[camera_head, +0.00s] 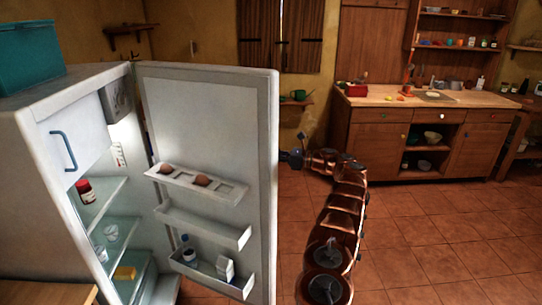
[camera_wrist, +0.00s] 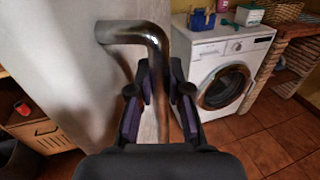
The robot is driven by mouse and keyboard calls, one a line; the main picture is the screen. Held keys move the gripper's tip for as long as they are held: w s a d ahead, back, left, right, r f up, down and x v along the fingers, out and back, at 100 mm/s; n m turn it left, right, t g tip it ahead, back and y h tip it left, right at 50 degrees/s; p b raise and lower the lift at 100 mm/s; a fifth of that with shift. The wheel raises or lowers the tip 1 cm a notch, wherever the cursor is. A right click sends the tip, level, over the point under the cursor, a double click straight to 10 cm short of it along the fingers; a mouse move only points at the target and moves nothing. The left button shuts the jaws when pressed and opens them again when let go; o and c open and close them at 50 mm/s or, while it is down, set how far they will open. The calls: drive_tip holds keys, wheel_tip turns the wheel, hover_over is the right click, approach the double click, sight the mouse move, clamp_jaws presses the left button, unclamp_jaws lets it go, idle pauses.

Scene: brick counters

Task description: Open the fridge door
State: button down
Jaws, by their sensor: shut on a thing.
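The white fridge (camera_head: 45,140) stands at the left in the head view, and its door (camera_head: 262,180) is swung wide open. Its lit shelves and the egg rack inside the door show. My gripper (camera_head: 290,158) is at the door's free edge, its fingers mostly hidden behind the door in the head view. In the wrist view my gripper (camera_wrist: 160,90) is shut on the metal door handle (camera_wrist: 155,35), a bent bar that passes between the two fingers. The door's outer face (camera_wrist: 75,80) fills the left of the wrist view.
A teal box (camera_head: 28,55) sits on top of the fridge. A wooden counter (camera_head: 430,100) with cabinets stands at the back right. A white washing machine (camera_wrist: 220,65) shows in the wrist view. The tiled floor (camera_head: 430,230) at the right is clear.

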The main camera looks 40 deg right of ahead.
drive_tip(key=c, duration=1.1)
unclamp_jaws()
drive_tip(key=v, duration=0.7)
drive_tip(key=shift+s+d, duration=0.15)
drive_tip(key=shift+s, duration=0.1)
